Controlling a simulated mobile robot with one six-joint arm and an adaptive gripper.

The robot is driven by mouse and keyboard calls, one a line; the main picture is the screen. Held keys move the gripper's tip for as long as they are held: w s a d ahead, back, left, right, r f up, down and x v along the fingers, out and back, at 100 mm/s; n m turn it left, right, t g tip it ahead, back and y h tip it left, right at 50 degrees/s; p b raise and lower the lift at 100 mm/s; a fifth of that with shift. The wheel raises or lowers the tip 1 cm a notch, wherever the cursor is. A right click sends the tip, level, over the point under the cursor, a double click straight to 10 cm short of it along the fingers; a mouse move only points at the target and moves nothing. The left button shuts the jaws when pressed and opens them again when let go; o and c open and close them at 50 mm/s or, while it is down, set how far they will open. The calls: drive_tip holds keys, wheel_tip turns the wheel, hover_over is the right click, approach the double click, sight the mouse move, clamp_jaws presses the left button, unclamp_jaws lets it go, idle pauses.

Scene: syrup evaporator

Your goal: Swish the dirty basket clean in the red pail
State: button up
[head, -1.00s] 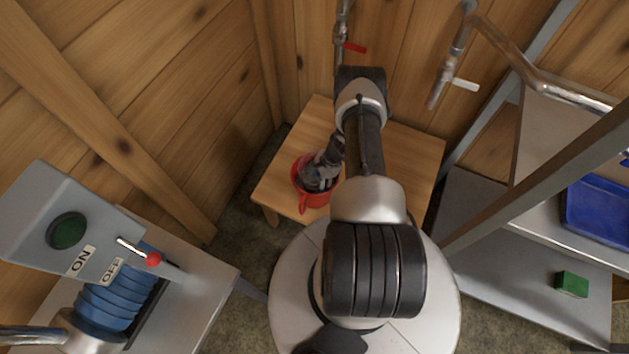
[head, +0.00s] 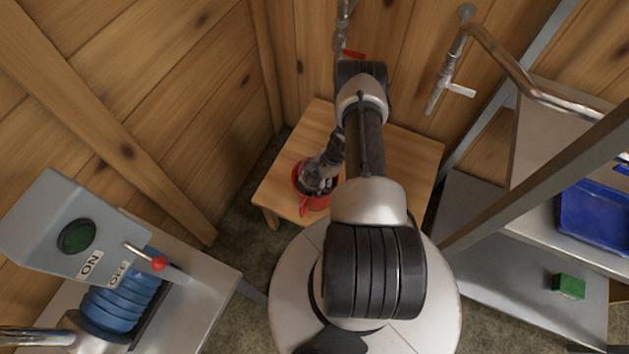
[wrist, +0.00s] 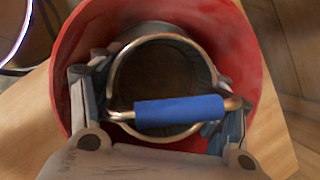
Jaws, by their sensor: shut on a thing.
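The red pail (head: 314,203) stands on the low wooden table, and it also fills much of the wrist view (wrist: 245,75). My gripper (head: 318,180) points down into the pail's mouth. In the wrist view, the gripper (wrist: 160,112) is shut on the basket, with a finger at each side. The basket (wrist: 118,75) shows a round metal rim and a blue grip (wrist: 180,110) across it. It sits inside the pail's mouth, and its inside looks dark. The basket's lower part and the pail's bottom are hidden.
The wooden table (head: 405,150) is bare right of the pail. A grey switch box (head: 50,225) with a red-tipped lever stands at left. A metal shelf (head: 480,220) at right holds a green block (head: 568,286). Taps hang on the back wall.

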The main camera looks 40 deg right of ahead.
drive_tip(key=shift+f+b, duration=0.8)
drive_tip(key=shift+f, duration=0.85)
drive_tip(key=shift+r+p, duration=1.1)
drive_tip(key=shift+r, duration=0.7)
drive_tip(key=shift+f+b, duration=1.1)
drive_tip(key=shift+b, duration=0.05)
drive_tip(key=shift+f, duration=0.7)
drive_tip(key=shift+r+p, duration=1.15)
drive_tip(key=shift+r, duration=0.65)
drive_tip(key=shift+f+b, duration=1.1)
drive_tip(key=shift+f, duration=0.7)
drive_tip(key=shift+r+p, duration=1.1)
drive_tip(key=shift+r, duration=0.7)
drive_tip(key=shift+f+b, duration=1)
drive_tip(key=shift+b, duration=0.05)
drive_tip(key=shift+f, duration=0.8)
drive_tip(key=shift+r+p, duration=6.05)
drive_tip(key=shift+r, duration=3.15)
